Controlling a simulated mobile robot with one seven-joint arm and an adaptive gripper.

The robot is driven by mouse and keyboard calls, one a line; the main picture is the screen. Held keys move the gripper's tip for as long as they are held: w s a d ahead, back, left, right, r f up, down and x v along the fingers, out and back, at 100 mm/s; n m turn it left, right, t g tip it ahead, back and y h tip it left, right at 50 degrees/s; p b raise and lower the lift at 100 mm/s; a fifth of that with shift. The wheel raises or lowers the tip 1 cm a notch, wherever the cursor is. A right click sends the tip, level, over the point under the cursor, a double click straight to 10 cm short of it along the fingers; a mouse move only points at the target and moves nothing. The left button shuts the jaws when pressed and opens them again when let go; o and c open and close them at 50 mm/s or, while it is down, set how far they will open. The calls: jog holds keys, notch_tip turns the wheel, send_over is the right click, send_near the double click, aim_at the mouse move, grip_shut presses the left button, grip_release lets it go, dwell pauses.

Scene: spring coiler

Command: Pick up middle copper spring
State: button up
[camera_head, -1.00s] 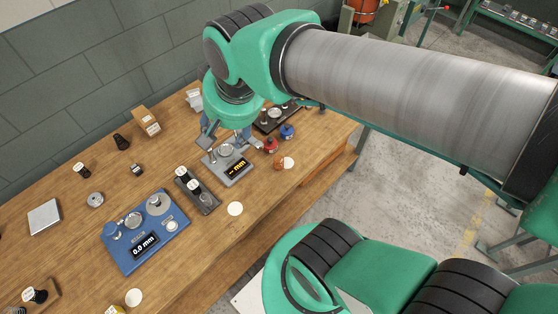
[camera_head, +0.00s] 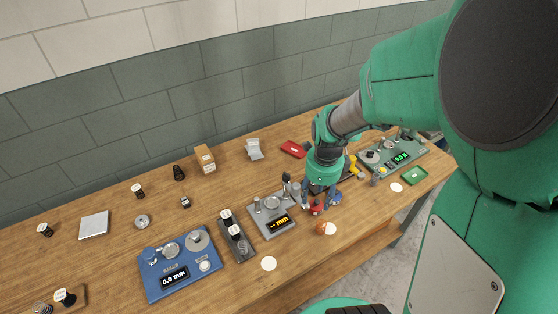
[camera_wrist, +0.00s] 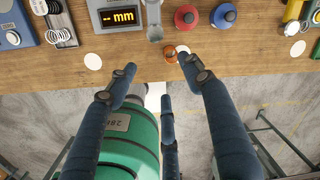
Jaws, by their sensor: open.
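A small copper spring (camera_head: 325,228) is at the front edge of the wooden bench, beside or partly on a white disc (camera_head: 333,229). In the wrist view the copper spring (camera_wrist: 170,52) shows as an orange ring near the bench edge. My gripper (camera_head: 318,206) is above the bench, by the red and blue knobs, just behind the spring in the head view. In the wrist view my gripper (camera_wrist: 158,68) has its blue fingers spread wide and empty, apart from the spring. A third finger shows lower between them.
A grey gauge (camera_head: 281,225) with a "-- mm" display stands left of the spring. A blue gauge (camera_head: 178,290) and a dark spring holder (camera_head: 238,240) are further left. A red knob (camera_wrist: 185,17) and a blue knob (camera_wrist: 223,15) stand behind the spring.

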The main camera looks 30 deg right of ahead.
aim_at(322, 223)
jog(key=s+d+f+m, duration=0.1)
jog(key=d+f+m, duration=0.2)
jog(key=f+m, duration=0.2)
jog(key=shift+s+d+f+g, duration=0.15)
jog(key=shift+s+f+g, duration=0.15)
jog(key=shift+g, duration=0.1)
notch_tip(322, 223, down, 8)
jog(key=shift+f+b, duration=0.2)
jog(key=shift+b, duration=0.35)
jog(key=shift+f, duration=0.1)
jog(key=shift+w+f+b, duration=0.15)
jog(key=shift+f+b, duration=0.15)
jog(key=shift+f, duration=1)
jog(key=shift+w+f+b, duration=0.1)
jog(key=shift+f+b, duration=0.15)
jog(key=shift+f, duration=1)
